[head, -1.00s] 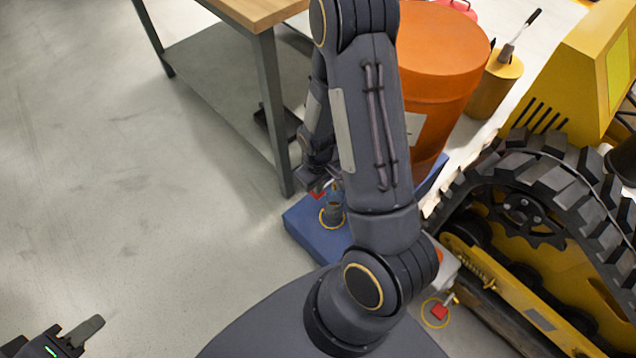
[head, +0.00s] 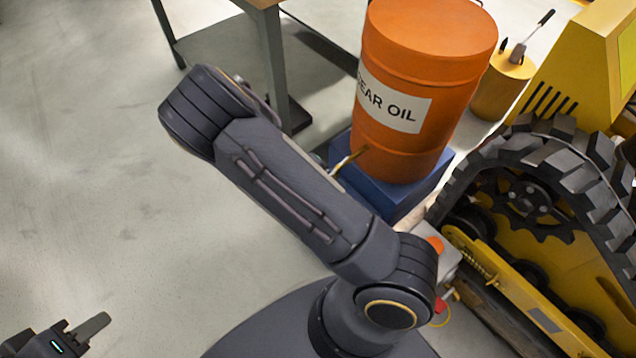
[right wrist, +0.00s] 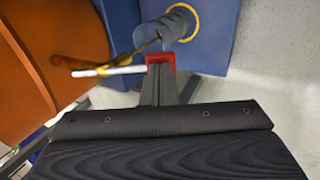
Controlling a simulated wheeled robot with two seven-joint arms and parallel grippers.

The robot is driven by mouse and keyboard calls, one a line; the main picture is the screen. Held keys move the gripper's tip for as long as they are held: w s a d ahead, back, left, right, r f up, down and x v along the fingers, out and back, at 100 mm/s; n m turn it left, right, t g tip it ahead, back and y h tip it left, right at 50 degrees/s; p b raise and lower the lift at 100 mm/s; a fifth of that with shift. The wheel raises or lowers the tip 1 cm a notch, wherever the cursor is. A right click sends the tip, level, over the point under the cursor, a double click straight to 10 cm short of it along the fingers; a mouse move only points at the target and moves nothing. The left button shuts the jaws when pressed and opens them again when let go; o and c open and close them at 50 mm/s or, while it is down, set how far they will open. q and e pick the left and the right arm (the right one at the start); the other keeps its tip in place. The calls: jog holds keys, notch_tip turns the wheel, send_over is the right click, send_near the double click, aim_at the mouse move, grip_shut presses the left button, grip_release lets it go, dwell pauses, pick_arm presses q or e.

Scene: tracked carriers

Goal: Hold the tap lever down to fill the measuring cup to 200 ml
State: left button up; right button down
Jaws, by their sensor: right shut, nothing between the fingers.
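The orange drum (head: 408,85), labelled gear oil, has a brass tap (head: 348,160) low on its side. In the right wrist view the tap (right wrist: 100,64) carries a pale lever (right wrist: 115,70) that reaches to a red end piece (right wrist: 161,57). My right gripper (right wrist: 160,82) is shut and empty, its tips at the red piece; I cannot tell whether they press on it. The grey-blue measuring cup (right wrist: 178,27) is beyond. A thin brown line, apparently oil, runs from the tap to it. Its level is unreadable. My left gripper (head: 88,330) is at the lower left, its opening unclear.
The drum stands on a blue block (head: 395,193). A yellow tracked machine (head: 575,210) is close on the right, and a workbench (head: 268,60) is behind on the left. The floor (head: 90,180) at left is clear.

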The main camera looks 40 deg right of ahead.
jog(key=shift+f+h, duration=0.4)
jog(key=shift+f, duration=0.2)
pick_arm(q)
jog(key=shift+f, duration=0.4)
pick_arm(e)
jog(key=shift+d+r, duration=0.15)
pick_arm(q)
jog(key=shift+r, duration=0.1)
pick_arm(e)
jog(key=shift+r, duration=0.15)
jog(key=shift+r+p, duration=0.65)
pick_arm(q)
jog(key=shift+r, duration=0.65)
